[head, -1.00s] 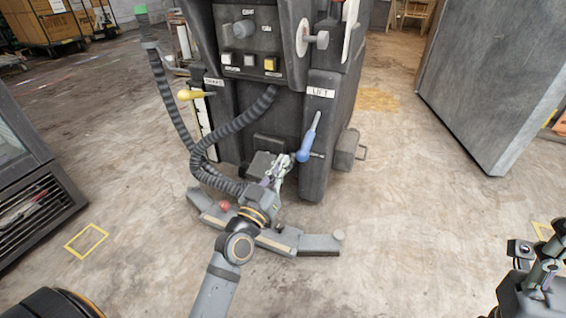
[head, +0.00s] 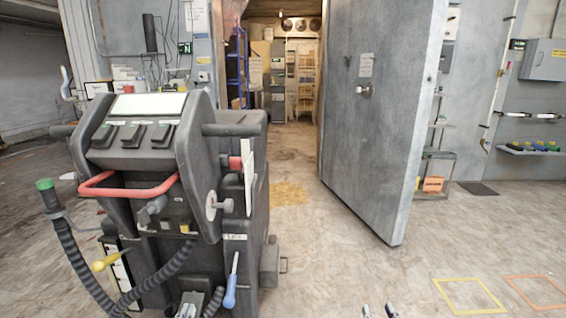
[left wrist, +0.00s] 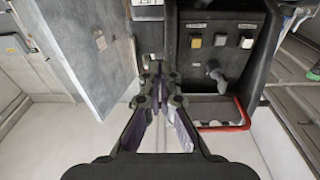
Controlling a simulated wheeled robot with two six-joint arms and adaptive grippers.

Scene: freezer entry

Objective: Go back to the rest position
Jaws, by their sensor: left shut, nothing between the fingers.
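My left gripper (head: 190,303) shows at the bottom edge of the head view, in front of the lower front of the dark machine (head: 255,200). It is left of the blue-handled lift lever (head: 231,290), with a gap between them. In the left wrist view the left gripper (left wrist: 157,85) has its fingers together and empty, and the machine's panel (left wrist: 215,60) appears upside down beyond it. My right gripper (head: 378,311) barely shows at the bottom edge, right of the machine. Its two tips are apart with nothing seen between them. Both arms are mostly out of the picture.
Yellow (head: 470,295) and orange floor outlines lie at the right. The floor between is clear.

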